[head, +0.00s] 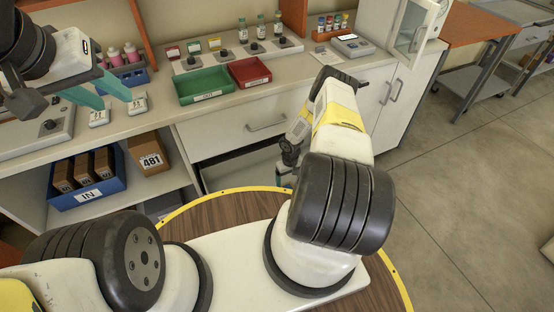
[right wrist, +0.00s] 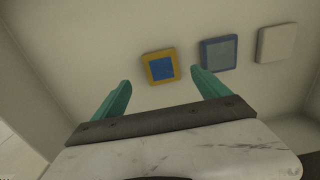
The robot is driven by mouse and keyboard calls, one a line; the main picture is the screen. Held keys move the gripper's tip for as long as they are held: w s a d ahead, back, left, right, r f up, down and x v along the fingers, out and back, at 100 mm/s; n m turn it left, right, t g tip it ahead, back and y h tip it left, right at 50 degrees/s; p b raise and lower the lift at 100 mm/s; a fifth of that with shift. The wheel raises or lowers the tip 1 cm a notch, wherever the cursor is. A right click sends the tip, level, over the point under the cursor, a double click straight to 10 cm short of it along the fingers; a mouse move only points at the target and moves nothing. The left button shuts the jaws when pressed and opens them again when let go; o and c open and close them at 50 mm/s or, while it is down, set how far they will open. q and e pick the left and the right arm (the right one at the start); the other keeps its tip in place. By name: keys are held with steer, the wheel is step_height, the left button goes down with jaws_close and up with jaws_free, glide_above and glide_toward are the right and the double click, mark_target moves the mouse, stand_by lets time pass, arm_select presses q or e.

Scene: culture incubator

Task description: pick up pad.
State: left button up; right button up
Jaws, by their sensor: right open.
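In the right wrist view, three square pads lie in a row on a pale surface. One pad has a yellow border and a blue middle (right wrist: 160,66), one is blue-grey (right wrist: 218,53), and one is plain off-white (right wrist: 277,43). My right gripper (right wrist: 160,78) is open and empty, and the yellow-bordered pad appears between its fingertips, apart from them. In the head view, my right gripper (head: 286,176) is low in front of the counter, mostly hidden by its arm; the pads are not visible there. My left gripper (head: 98,92) is open and empty above the counter's left end.
Pale walls flank the pads in the right wrist view. The counter holds a green tray (head: 205,86), a red tray (head: 250,72) and a bottle rack (head: 128,73). A blue bin (head: 88,188) and a box marked 481 (head: 150,153) stand on the lower shelf. A round wooden top (head: 215,210) is below my arms.

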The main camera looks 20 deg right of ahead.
mark_target(288, 186)
step_height(288, 186, down, 6)
steer(key=shift+a+r, duration=0.15)
steer(key=shift+c, duration=0.4)
steer(key=c, duration=1.3)
steer(key=shift+r, duration=0.1)
steer(key=shift+c, duration=0.2)
